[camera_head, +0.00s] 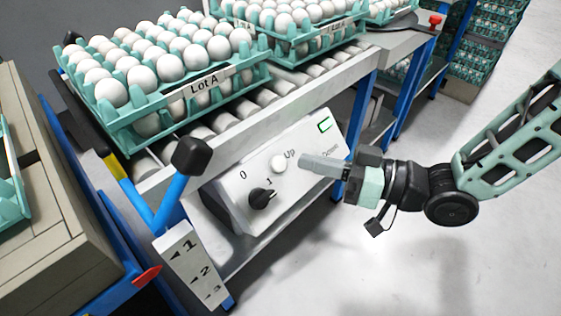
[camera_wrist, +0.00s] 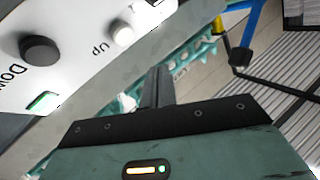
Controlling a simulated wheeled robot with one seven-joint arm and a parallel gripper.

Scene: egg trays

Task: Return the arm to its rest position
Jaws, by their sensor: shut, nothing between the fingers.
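My gripper (camera_head: 318,165) is shut and empty, in front of the white control panel (camera_head: 228,188) on the conveyor's side. Its fingers point left toward the panel's white "Up" button (camera_head: 279,163); I cannot tell whether they touch it. My arm comes in from the right edge. In the wrist view, my closed fingers (camera_wrist: 158,85) show in the middle. There the white button (camera_wrist: 122,34) and a dark button (camera_wrist: 39,49) marked "Down" lie at the upper left. The dark button is hidden behind the gripper in the head view.
Egg trays (camera_head: 185,108), one labelled "Lot A", stand on the roller conveyor (camera_head: 255,97). A lever with a black knob (camera_head: 191,155) rises at the panel's left, above a plate numbered 1 to 3. A black dial (camera_head: 262,198) sits on the panel. Open floor (camera_head: 400,270) lies at the lower right.

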